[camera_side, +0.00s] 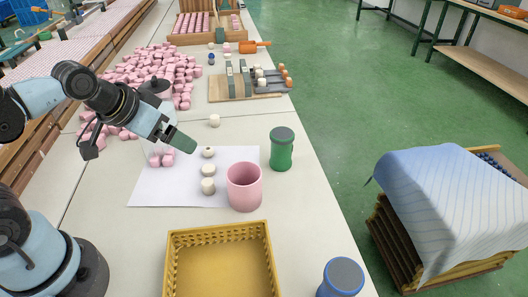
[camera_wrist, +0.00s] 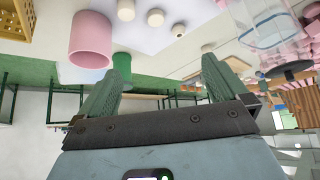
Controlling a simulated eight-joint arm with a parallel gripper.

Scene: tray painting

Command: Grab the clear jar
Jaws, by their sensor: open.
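The clear jar (camera_side: 151,149) stands on the white sheet in the side view, with pink pieces seen at its bottom. Its upper part is partly hidden behind my arm, and a dark lid or knob shows above it. In the wrist view the clear jar (camera_wrist: 268,30) appears at the upper right, outside my fingers. My gripper (camera_side: 187,143) is open and empty, with green fingertips in front of and to the right of the jar in the side view. In the wrist view my gripper (camera_wrist: 167,66) has its two fingers well apart with nothing between them.
A pink cup (camera_side: 244,188), several small white pieces (camera_side: 208,170) and a green jar (camera_side: 281,150) stand to the right. Pink blocks (camera_side: 150,68) are heaped behind.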

